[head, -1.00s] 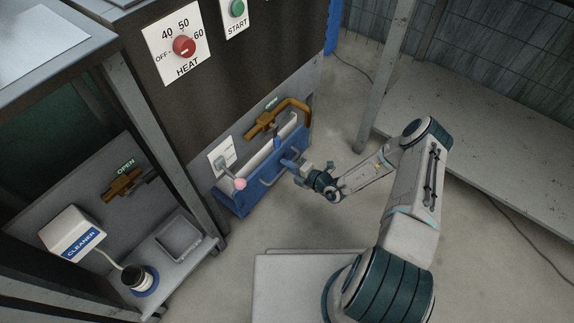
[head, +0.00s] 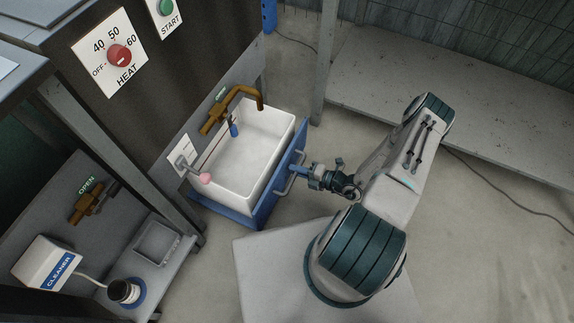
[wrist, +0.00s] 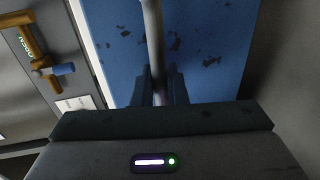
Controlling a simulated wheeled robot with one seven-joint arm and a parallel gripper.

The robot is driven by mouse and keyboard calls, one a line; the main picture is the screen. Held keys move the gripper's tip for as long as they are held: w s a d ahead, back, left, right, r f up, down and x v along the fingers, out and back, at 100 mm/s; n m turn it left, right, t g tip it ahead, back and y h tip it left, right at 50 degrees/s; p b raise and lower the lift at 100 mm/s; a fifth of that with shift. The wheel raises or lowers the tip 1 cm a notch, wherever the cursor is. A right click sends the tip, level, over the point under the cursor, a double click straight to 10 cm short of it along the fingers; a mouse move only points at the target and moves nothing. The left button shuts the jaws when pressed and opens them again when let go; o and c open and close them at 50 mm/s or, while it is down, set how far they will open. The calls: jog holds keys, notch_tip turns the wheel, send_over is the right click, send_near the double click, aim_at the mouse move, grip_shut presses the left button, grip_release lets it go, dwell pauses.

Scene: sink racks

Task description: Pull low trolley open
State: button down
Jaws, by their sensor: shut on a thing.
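The low trolley (head: 268,208) has a blue front and carries a white basin (head: 249,157). It stands drawn out from under the dark heater cabinet, with most of the basin showing. My gripper (head: 300,171) is shut on the grey bar handle (head: 283,187) on the trolley's blue front. In the wrist view the handle (wrist: 152,35) runs between my fingers (wrist: 158,88), in front of the scuffed blue panel (wrist: 205,50).
A brown tap (head: 240,98) hangs over the basin's back, and a pink-ended lever (head: 204,178) sits at its left. A low metal shelf (head: 440,110) stands at the right.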

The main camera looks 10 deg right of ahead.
jog(key=shift+s+d, duration=0.1)
jog(key=shift+s, duration=0.05)
jog(key=c, duration=1.5)
grip_release()
jog(key=shift+c, duration=0.2)
